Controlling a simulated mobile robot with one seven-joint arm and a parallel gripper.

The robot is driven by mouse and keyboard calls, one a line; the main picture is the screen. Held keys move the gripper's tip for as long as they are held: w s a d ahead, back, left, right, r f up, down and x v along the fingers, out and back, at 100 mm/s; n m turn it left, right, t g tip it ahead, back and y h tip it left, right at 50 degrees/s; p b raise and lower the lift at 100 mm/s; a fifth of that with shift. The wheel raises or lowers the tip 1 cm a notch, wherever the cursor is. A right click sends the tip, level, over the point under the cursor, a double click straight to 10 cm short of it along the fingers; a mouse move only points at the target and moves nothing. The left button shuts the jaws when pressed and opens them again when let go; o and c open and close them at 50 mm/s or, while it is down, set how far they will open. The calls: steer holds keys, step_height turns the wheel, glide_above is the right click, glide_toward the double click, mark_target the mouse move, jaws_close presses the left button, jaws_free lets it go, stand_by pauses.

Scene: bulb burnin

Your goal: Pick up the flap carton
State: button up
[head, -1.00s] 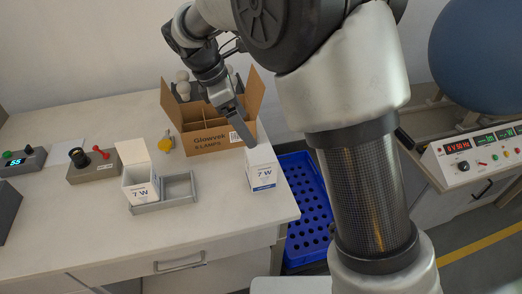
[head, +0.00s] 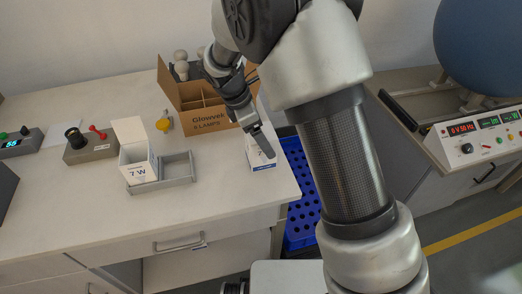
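A white carton marked 7 W (head: 138,168), with its top flap raised, stands in the left part of a grey two-part tray (head: 178,170) on the bench. A second white carton (head: 260,160) stands near the bench's right edge, partly hidden by my gripper. My gripper (head: 264,148) points down over this second carton, its fingertips in front of or at its top. I cannot tell whether they touch it, or whether the fingers are apart.
An open brown Glowvek box (head: 208,119) with dividers stands behind, bulbs (head: 181,65) beyond it. A grey box with a red switch (head: 91,147) and a yellow item (head: 164,122) are left. A blue perforated crate (head: 303,195) sits below the right edge. The bench front is clear.

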steer(key=shift+x, duration=1.6)
steer(key=shift+s, duration=0.1)
steer(key=shift+c, duration=0.4)
steer(key=c, duration=1)
steer(key=shift+c, duration=0.2)
steer(key=shift+r, duration=0.1)
